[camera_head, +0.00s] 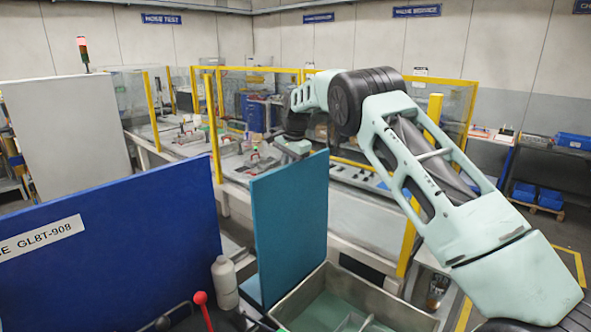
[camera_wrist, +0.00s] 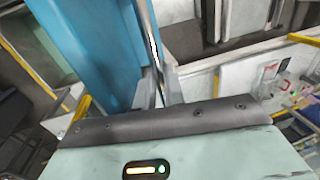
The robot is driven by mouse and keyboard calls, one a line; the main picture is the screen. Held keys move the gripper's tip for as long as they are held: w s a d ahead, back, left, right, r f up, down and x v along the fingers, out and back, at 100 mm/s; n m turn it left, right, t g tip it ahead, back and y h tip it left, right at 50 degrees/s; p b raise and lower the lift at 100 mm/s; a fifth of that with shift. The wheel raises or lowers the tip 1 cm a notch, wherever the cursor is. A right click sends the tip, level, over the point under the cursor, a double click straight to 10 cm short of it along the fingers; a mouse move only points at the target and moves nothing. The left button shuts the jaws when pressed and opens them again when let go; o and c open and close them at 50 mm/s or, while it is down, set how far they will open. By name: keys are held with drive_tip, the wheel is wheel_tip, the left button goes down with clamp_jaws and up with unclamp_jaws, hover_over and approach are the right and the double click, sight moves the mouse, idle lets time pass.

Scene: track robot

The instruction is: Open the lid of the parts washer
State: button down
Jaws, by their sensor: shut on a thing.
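The parts washer's lid (camera_head: 290,220) is a flat teal panel standing steeply upright, near the middle of the head view. Below it is the washer's grey-rimmed tub (camera_head: 392,302), uncovered, with a greenish inside. My gripper (camera_head: 297,150) is at the lid's top edge, reaching down from the arm at the right. In the wrist view my gripper (camera_wrist: 160,92) is shut at the edge of the lid (camera_wrist: 85,45), which fills the upper left. The exact finger contact is hard to make out, and the lid's hinge is hidden.
A blue panel (camera_head: 120,245) labelled GL8T-908 stands to the left. A white bottle (camera_head: 225,282) and a red-knobbed lever (camera_head: 201,299) are between it and the tub. Behind are benches with yellow-framed clear guards (camera_head: 245,75). Blue bins (camera_head: 537,195) sit at the far right.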

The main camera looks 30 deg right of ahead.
drive_tip(key=shift+w+a+f, duration=0.25)
drive_tip(key=shift+w+f, duration=0.05)
drive_tip(key=shift+f, duration=0.15)
drive_tip(key=c, duration=1.5)
unclamp_jaws()
drive_tip(key=shift+w, duration=0.1)
drive_tip(key=shift+r, duration=0.15)
drive_tip(key=shift+d, duration=0.1)
drive_tip(key=s+r, duration=0.1)
drive_tip(key=r, duration=0.4)
drive_tip(key=s+r+b, duration=0.1)
drive_tip(key=r, duration=0.5)
drive_tip(key=s+d+r+b, duration=0.1)
drive_tip(key=r, duration=0.5)
